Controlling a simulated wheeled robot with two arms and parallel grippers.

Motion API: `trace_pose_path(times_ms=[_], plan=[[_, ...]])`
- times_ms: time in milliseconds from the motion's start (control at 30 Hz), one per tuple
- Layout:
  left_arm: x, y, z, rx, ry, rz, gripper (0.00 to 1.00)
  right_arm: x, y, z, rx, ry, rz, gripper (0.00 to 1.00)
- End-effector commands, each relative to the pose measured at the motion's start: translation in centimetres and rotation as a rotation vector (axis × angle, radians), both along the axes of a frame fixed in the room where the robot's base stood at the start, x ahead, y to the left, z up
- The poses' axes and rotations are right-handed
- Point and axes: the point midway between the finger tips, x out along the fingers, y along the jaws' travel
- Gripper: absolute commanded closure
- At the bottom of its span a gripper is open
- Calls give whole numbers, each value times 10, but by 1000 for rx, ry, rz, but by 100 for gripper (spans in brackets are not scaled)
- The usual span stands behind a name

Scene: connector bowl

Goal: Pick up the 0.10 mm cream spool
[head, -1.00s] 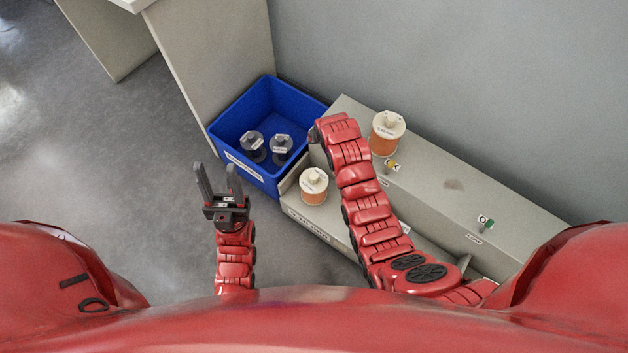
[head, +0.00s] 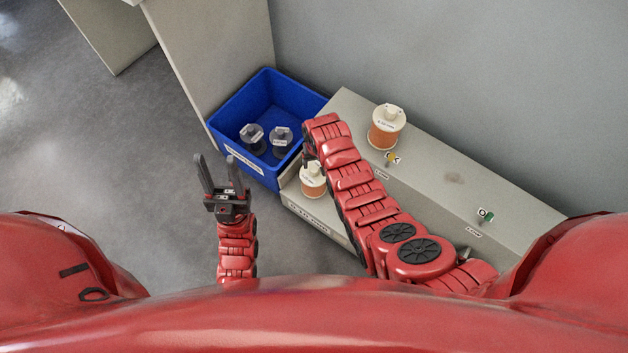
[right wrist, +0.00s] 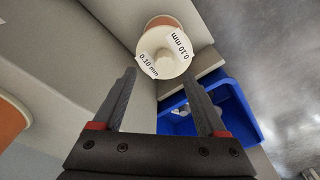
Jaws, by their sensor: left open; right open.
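The cream spool with copper-coloured winding (head: 313,181) stands on the lower step of the grey bench, partly hidden by my right arm in the head view. In the right wrist view the cream spool (right wrist: 165,52) shows its top with "0.10 mm" labels, just beyond the fingertips. My right gripper (right wrist: 162,88) is open and empty, its fingers pointing toward the spool and apart from it. My left gripper (head: 221,165) is open and empty, left of the blue bin.
A larger cream-topped copper spool (head: 387,127) stands on the upper step (head: 450,170), near small yellow (head: 391,159) and green (head: 485,215) labelled items. A grey wall rises behind the bench.

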Motion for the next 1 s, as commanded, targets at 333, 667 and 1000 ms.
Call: trace_pose_path(times_ms=[333,667,1000], plan=[[0,0,-7,0,0,0,50,2,2,-18,0,-1,0,25],[0,0,-30,0,0,0,50,5,9,-55,0,-3,0,25],[0,0,-36,0,0,0,50,7,9,-63,1,-5,0,25]])
